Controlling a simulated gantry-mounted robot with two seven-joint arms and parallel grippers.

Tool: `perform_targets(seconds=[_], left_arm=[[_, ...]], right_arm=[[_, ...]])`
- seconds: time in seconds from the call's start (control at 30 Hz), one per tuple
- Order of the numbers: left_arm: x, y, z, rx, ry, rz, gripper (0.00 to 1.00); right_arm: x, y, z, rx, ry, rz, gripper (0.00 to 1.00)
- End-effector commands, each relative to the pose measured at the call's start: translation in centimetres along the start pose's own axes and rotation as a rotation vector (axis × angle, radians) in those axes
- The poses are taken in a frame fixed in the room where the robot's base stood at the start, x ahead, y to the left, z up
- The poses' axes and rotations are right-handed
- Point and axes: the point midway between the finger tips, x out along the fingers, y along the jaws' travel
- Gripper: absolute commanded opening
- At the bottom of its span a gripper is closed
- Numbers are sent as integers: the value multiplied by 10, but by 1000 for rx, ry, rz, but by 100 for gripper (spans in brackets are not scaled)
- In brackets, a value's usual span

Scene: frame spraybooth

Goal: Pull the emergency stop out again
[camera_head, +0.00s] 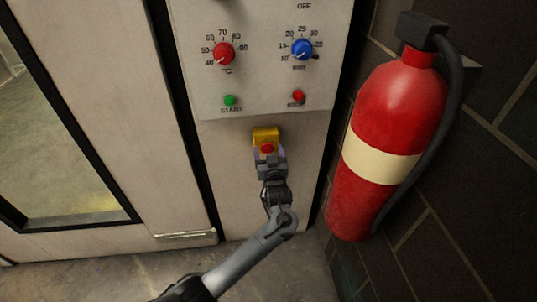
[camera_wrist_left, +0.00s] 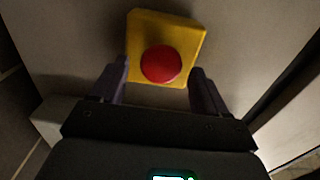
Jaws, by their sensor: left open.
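The emergency stop is a red mushroom button (camera_head: 267,148) on a yellow box (camera_head: 265,133), on the panel below the knobs. In the left wrist view the red button (camera_wrist_left: 161,64) sits in front of the yellow box (camera_wrist_left: 181,27). My left gripper (camera_head: 267,154) is right at the button in the head view. In the wrist view its two fingers stand apart, one on each side of the button's lower part, with gaps to the red cap. The gripper (camera_wrist_left: 160,82) is open and holds nothing. I cannot tell the exact depth of the fingertips along the button. My right gripper is not in view.
Above are a red temperature knob (camera_head: 224,53), a blue knob (camera_head: 302,49), a green start button (camera_head: 230,100) and a small red button (camera_head: 298,96). A fire extinguisher (camera_head: 385,125) hangs close on the right. A door with a window (camera_head: 60,130) is at left.

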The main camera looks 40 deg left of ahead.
Motion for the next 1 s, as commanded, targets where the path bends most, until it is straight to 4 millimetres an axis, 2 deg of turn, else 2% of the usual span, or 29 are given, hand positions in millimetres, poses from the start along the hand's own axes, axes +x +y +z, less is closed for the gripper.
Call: perform_targets(seconds=[0.33,0.8,0.83,1.0], left_arm=[[3,0,0,0,0,0,75],[3,0,0,1,0,0,3],[3,0,0,0,0,0,0],[0,0,-2,0,-1,0,0]], right_arm=[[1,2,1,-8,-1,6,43],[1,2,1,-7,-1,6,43],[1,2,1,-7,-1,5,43],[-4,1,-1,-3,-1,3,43]])
